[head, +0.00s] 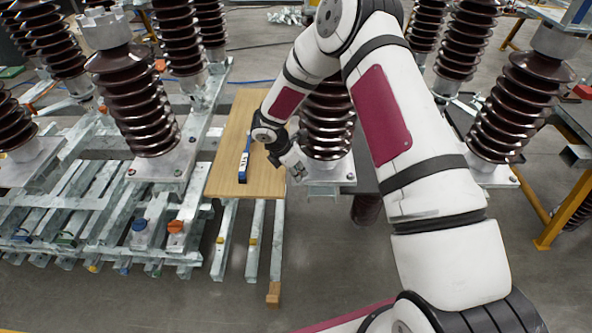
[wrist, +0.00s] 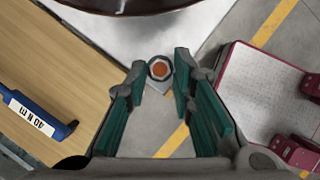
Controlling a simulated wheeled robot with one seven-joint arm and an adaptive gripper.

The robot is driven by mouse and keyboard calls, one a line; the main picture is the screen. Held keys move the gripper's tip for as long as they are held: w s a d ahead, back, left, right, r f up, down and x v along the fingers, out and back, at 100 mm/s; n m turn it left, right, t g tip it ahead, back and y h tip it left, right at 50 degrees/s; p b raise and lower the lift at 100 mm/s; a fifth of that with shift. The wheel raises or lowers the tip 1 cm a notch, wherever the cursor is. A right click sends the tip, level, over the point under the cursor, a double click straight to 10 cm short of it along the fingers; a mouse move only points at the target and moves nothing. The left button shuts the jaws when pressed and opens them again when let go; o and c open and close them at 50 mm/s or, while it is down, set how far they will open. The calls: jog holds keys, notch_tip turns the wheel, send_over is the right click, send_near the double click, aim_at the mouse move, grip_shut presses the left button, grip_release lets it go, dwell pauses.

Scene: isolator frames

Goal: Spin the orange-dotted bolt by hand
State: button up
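The orange-dotted bolt (wrist: 159,68) shows in the wrist view as a hex head with an orange centre. It sits near the corner of a grey metal base plate (wrist: 205,25), below a dark brown insulator (wrist: 125,4). My gripper (wrist: 160,72) is open, with its green-padded fingers on either side of the bolt head in the picture. Gaps show on both sides; I cannot tell the exact height of the fingertips above it.
A wooden board (head: 222,178) lies left of my gripper. A blue torque wrench (head: 244,166) marked 40 N m rests on it and also shows in the wrist view (wrist: 38,116). More brown insulators (head: 138,100) on metal frames stand on both sides.

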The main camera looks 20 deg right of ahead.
grip_shut()
jog(key=shift+w+f+m+g+b, duration=0.15)
jog(key=shift+w+m+g+b, duration=0.2)
jog(key=shift+m+b, duration=0.8)
jog(key=shift+m+g+b, duration=0.45)
jog(key=shift+m+b, duration=0.6)
jog(key=shift+b, duration=0.2)
jog(key=shift+s+m, duration=0.15)
jog(key=shift+m, duration=0.25)
jog(key=o, duration=0.7)
grip_release()
jog(key=shift+r, duration=0.25)
jog(key=v, duration=1.2)
jog(key=shift+a+f, duration=0.1)
